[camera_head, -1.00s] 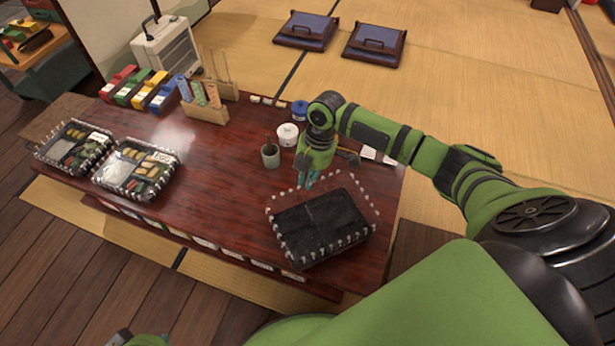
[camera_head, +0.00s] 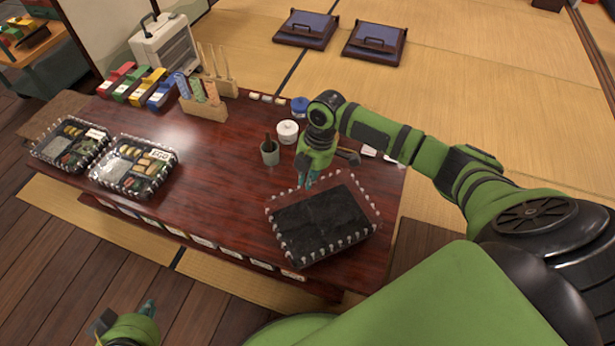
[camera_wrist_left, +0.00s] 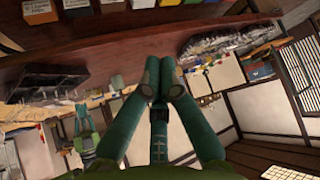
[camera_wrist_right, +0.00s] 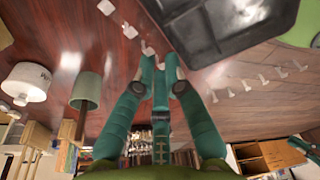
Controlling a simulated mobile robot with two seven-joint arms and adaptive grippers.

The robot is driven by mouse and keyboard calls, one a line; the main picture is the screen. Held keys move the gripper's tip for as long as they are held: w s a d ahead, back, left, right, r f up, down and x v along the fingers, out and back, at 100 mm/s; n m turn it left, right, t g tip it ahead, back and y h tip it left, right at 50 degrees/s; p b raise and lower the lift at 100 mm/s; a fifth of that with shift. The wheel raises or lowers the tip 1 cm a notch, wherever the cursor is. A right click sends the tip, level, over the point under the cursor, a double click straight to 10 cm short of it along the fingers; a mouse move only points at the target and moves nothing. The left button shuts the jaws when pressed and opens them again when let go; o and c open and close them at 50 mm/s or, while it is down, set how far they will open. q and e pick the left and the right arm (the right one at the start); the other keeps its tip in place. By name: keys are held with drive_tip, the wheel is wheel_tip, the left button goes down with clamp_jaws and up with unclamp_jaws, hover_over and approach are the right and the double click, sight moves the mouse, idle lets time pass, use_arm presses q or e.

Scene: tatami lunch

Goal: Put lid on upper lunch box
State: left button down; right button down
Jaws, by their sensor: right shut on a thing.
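A clear lid with a pale studded rim (camera_head: 362,240) lies at the table's right end, around or over a black tray (camera_head: 315,222); I cannot tell how they are stacked. My right gripper (camera_head: 308,182) is at its upper left edge. In the right wrist view the right gripper's (camera_wrist_right: 160,62) fingers are closed beside the black tray (camera_wrist_right: 225,25); the gripped edge is hard to see. Two food-filled lunch boxes (camera_head: 70,143) (camera_head: 135,165) stand at the table's left end. My left gripper (camera_head: 148,308) is low at the left, off the table, its fingertips together and empty.
A grey-green cup (camera_head: 270,152), a white jar (camera_head: 287,132) and a blue jar (camera_head: 299,107) stand behind the tray. Coloured boxes (camera_head: 140,85) and a wooden holder (camera_head: 205,105) line the back. The middle of the table (camera_head: 215,185) is clear.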

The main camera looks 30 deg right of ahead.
drive_tip(key=shift+f, duration=0.65)
use_arm(q)
drive_tip(key=shift+w+d+r+t+h+b, duration=0.15)
drive_tip(key=shift+w+d+r+t, duration=0.15)
drive_tip(key=shift+w+r+t, duration=0.25)
drive_tip(key=shift+w+d+r+t+h+b, duration=0.1)
drive_tip(key=shift+w+d+r+t, duration=0.3)
drive_tip(key=shift+w+r, duration=0.25)
drive_tip(key=shift+w+d+r+t+h+b, duration=0.15)
drive_tip(key=shift+w+d+r+t, duration=0.1)
drive_tip(key=shift+w+r+t, duration=0.3)
use_arm(e)
drive_tip(key=shift+f, duration=0.45)
use_arm(q)
drive_tip(key=shift+w, duration=0.1)
drive_tip(key=shift+r+p, duration=0.3)
use_arm(e)
drive_tip(key=shift+f, duration=0.15)
use_arm(q)
drive_tip(key=shift+f, duration=0.15)
use_arm(e)
drive_tip(key=shift+f, duration=0.65)
use_arm(q)
drive_tip(key=shift+r, duration=0.25)
use_arm(e)
drive_tip(key=shift+f, duration=0.45)
drive_tip(key=c, duration=0.7)
unclamp_jaws()
